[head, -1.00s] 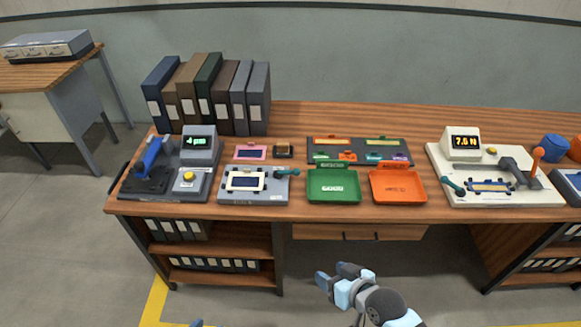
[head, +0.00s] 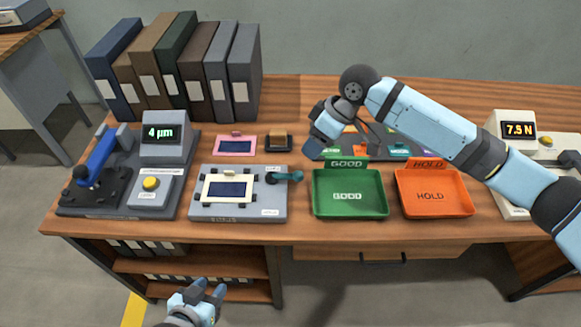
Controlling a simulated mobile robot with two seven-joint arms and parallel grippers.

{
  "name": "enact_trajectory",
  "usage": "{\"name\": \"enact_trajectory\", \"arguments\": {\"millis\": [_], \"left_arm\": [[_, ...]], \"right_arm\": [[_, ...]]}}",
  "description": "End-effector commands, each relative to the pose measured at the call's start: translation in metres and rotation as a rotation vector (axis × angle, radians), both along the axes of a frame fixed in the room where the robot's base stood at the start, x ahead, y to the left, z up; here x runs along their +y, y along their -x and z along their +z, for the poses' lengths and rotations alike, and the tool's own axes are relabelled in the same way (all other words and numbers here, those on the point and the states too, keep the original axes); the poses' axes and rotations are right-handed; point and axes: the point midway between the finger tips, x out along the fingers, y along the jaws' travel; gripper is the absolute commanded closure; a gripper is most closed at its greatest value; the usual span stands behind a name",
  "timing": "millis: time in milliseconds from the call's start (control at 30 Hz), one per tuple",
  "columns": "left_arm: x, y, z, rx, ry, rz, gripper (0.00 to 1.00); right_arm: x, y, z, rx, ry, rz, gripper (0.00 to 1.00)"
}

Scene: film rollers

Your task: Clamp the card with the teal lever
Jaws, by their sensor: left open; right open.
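The card (head: 228,189), dark blue with a cream frame, lies on the grey fixture (head: 238,214) at the left middle of the bench. The teal lever (head: 285,177) is at the fixture's right side, its handle pointing right. My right gripper (head: 314,140) is open and empty above the bench, behind and to the right of the lever and apart from it. My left gripper (head: 209,287) is open and empty at the bottom of the view, in front of the bench and below the fixture.
A green GOOD tray (head: 348,212) and an orange HOLD tray (head: 433,210) stand right of the fixture. A gauge reading 4 µm (head: 166,140) stands to the left. A pink-framed piece (head: 236,146) lies behind the fixture. A force tester (head: 518,130) is partly hidden by my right arm.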

Motion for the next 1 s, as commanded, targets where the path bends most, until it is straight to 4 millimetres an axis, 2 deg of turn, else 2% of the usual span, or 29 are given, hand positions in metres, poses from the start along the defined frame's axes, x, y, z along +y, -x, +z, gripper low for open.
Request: {"name": "enact_trajectory", "arguments": {"millis": [167,433,700,833,1000], "left_arm": [[0.000,0.003,-0.003,0.005,0.001,-0.001,0.57],[-0.001,0.006,-0.009,0.007,-0.002,-0.004,0.57],[0.000,0.002,-0.006,-0.012,-0.007,-0.010,0.57],[0.000,0.002,-0.006,-0.012,-0.009,-0.011,0.57],[0.000,0.002,-0.007,-0.012,-0.009,-0.011,0.57]], "right_arm": [[0.004,-0.001,-0.011,0.005,0.008,0.003,0.44],[0.027,-0.001,-0.060,0.004,0.005,0.003,0.44],[0.048,-0.001,-0.106,0.003,0.006,0.003,0.44],[0.054,-0.001,-0.118,0.003,0.005,0.002,0.44],[0.056,-0.002,-0.124,0.002,0.005,0.002,0.44]]}}
